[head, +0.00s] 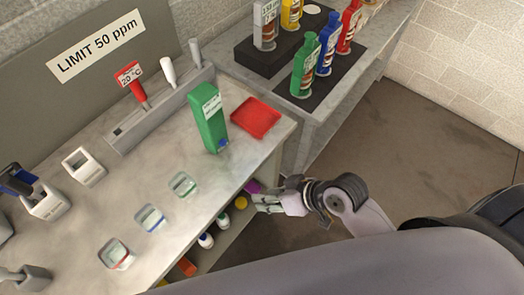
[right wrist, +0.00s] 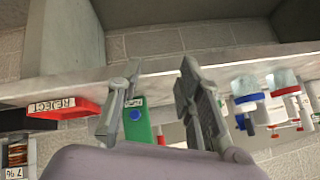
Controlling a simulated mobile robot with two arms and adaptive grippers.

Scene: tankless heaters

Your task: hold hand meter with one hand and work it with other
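No item in view is plainly labelled as the hand meter. A tall green case (head: 208,118) with a white label and a blue patch low on its front stands on the bench near the red tray. It also shows in the right wrist view (right wrist: 138,122), partly behind a finger. A dark blue and black device (head: 17,180) sits by a white holder at the far left. My right gripper (head: 262,202) is open and empty beside the bench's front edge, apart from the green case. Its two spread fingers show in the right wrist view (right wrist: 160,75). My left gripper is not in view.
A red tray (head: 256,118), marked REJECT in the right wrist view (right wrist: 60,108), lies near the bench's right end. Three small clear-topped containers (head: 150,217) line the front. A grey rack (head: 160,110) stands behind. Several bottles (head: 305,65) stand on the farther table.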

